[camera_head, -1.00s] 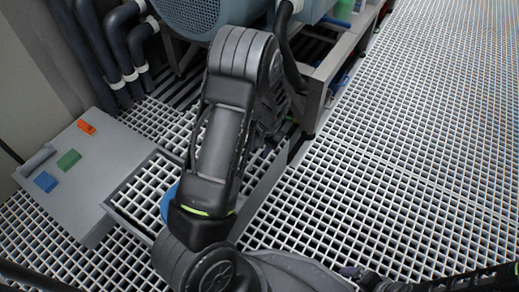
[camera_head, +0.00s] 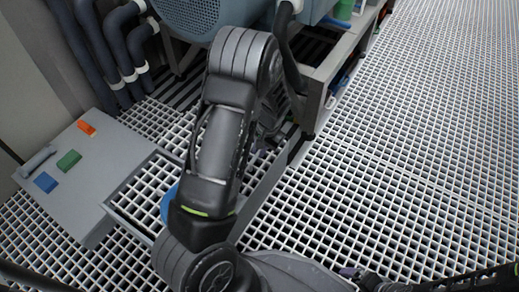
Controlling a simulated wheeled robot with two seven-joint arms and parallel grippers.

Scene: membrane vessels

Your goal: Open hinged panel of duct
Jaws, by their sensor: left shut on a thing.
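The duct (camera_head: 105,165) is a grey box at the left, with an open grating-like section (camera_head: 150,190) beside its flat top. A long grey panel (camera_head: 262,192) stands along the right side of that section, partly behind my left arm. My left arm rises from the bottom and bends over at the top. My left gripper (camera_head: 262,149) is small and mostly hidden behind the arm, at the panel's far part. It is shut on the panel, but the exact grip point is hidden. My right gripper (camera_head: 358,274) shows dimly at the bottom edge, with its jaws unclear.
Orange (camera_head: 86,127), green (camera_head: 69,160) and blue (camera_head: 45,182) blocks sit on the box top. A blue round thing (camera_head: 168,204) is partly behind my arm. Dark pipes (camera_head: 118,50) and a blue-grey tank (camera_head: 200,18) stand behind. Grated floor (camera_head: 410,150) at right is clear.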

